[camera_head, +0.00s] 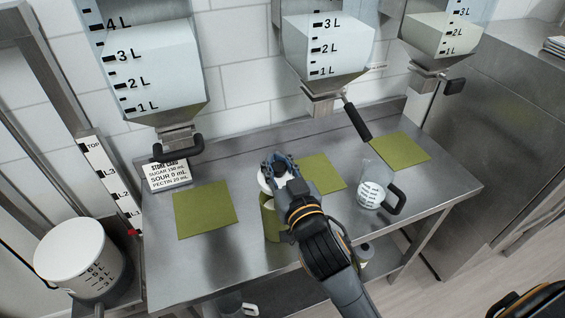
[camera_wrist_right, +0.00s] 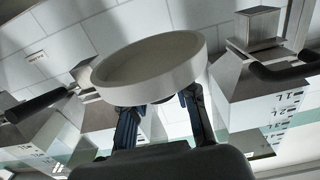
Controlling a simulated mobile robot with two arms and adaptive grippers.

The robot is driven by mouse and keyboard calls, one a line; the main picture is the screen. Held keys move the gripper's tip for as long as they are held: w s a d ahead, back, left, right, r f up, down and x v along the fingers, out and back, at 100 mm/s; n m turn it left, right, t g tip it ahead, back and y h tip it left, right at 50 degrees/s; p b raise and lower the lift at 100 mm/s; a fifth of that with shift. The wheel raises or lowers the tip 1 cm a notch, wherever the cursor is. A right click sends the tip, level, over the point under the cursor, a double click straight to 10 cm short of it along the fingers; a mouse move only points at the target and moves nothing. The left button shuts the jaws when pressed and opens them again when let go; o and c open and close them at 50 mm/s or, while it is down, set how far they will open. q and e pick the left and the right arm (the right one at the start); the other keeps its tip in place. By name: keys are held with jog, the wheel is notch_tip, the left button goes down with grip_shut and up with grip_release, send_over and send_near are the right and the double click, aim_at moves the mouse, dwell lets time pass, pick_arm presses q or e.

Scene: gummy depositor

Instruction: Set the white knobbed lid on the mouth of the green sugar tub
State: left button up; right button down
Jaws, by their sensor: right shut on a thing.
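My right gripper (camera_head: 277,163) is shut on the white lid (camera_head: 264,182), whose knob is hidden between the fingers. In the right wrist view the lid (camera_wrist_right: 150,68) shows as a broad white disc with a raised rim, held at the fingertips. The green sugar tub (camera_head: 271,222) stands upright on the steel table, just below the lid in the head view. My gripper and wrist cover part of the tub and its mouth. I cannot tell whether lid and tub touch. My left gripper is not in view.
Green mats (camera_head: 204,209) lie on the table (camera_head: 250,152). A clear jug (camera_head: 371,190) with a black handle stands to the right, and a recipe card (camera_head: 168,175) at the left. Hoppers with levers (camera_head: 357,122) hang above the back. A white-lidded container (camera_head: 76,254) is front left.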

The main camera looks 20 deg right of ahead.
jog(key=shift+s+a+r, duration=0.1)
jog(key=shift+s+a, duration=0.1)
jog(key=shift+a, duration=0.2)
jog(key=shift+w+d, duration=0.15)
jog(key=shift+w, duration=0.2)
jog(key=shift+w+r+p, duration=0.1)
jog(key=shift+w+p, duration=0.15)
jog(key=shift+p, duration=0.2)
notch_tip(320, 180, down, 2)
jog(key=shift+w+f+b, duration=0.1)
jog(key=shift+b, duration=0.7)
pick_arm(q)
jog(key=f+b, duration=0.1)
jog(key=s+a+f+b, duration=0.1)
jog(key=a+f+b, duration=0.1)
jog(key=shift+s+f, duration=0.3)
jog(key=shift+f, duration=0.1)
pick_arm(e)
notch_tip(320, 180, down, 4)
jog(key=shift+f, duration=0.15)
jog(key=shift+f, duration=0.1)
